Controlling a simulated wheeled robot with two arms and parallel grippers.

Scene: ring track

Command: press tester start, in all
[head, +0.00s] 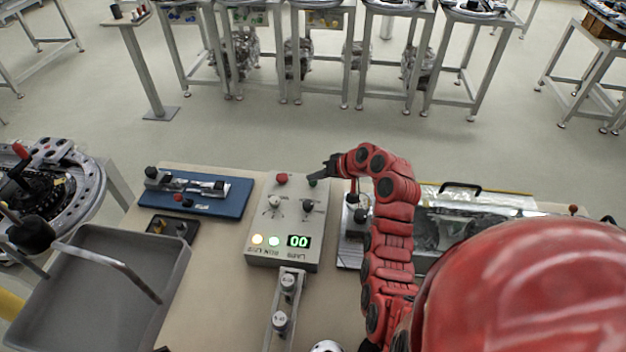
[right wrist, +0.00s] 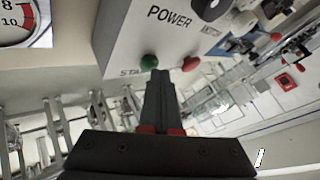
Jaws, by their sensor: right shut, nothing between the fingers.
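The tester (head: 256,236) is a light grey box on the bench. In the right wrist view the green start button (right wrist: 149,62) sticks out beside partly hidden "STA" lettering. My right gripper (head: 319,175) is shut and empty at the tester's far edge. In the right wrist view its fingertips (right wrist: 158,74) overlap the button's lower edge; I cannot tell whether they touch. My left gripper is not in view.
A blue fixture board (head: 236,199) and a grey bin (head: 118,238) lie left of the tester. A metal slide with two round weights (head: 280,320) is in front of it. A clear-covered case (head: 440,222) stands right, partly behind my red arm.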

